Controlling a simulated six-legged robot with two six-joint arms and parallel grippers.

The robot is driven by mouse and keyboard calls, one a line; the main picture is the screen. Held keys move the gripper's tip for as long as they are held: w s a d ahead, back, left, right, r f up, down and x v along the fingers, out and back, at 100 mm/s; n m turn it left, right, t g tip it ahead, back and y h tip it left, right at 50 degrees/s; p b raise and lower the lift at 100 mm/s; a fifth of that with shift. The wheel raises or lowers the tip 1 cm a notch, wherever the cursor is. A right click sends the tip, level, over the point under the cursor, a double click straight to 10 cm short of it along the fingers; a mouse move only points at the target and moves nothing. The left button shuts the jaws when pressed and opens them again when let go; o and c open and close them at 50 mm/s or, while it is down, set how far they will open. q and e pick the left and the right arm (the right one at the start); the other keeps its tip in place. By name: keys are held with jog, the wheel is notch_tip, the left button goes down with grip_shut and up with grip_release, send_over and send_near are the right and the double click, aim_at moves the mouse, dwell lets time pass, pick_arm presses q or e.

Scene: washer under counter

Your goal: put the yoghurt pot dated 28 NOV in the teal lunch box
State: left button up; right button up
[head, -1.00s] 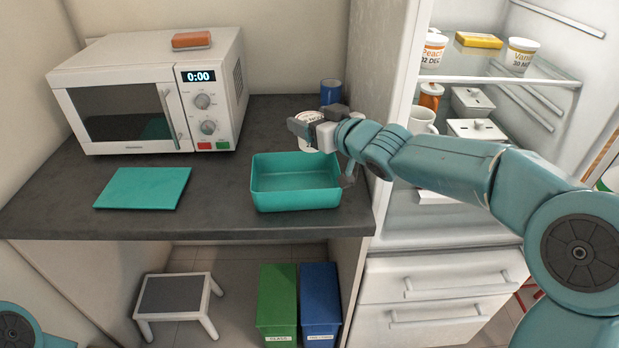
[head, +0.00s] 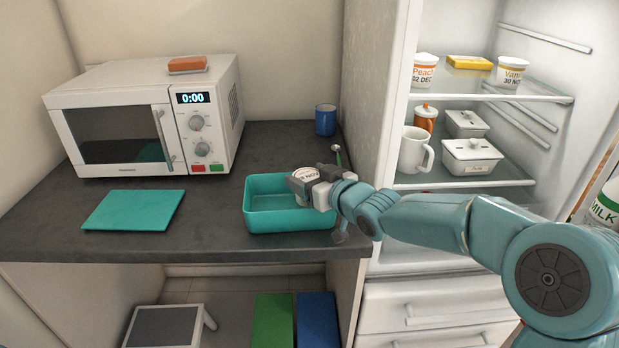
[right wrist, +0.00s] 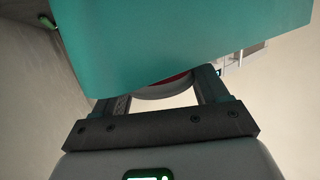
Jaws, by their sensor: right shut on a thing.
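The teal lunch box (head: 262,222) stands open on the dark counter, and its wall fills much of the right wrist view (right wrist: 190,40). My right gripper (head: 312,186) is shut on a white yoghurt pot (head: 300,178) at the right end of the box. The pot is partly inside the box opening; I cannot tell whether it touches the bottom. Its print is partly hidden, with "NOV" seeming to show. In the right wrist view the pot (right wrist: 165,90) is between the fingers, mostly hidden by the box wall. My left gripper is not in view.
A teal lid (head: 134,210) lies left of the box. A microwave (head: 140,120) with an orange block (head: 188,64) on top stands behind. A blue mug (head: 325,120) stands at the back. The open fridge (head: 470,195) holds a Peach pot (head: 424,72) and a Vanilla pot (head: 510,73).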

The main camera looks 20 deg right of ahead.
jog(key=shift+w+f+b, duration=0.15)
jog(key=shift+f+b, duration=0.2)
jog(key=shift+f, duration=0.25)
jog(key=o, duration=1.1)
jog(key=shift+r, duration=0.15)
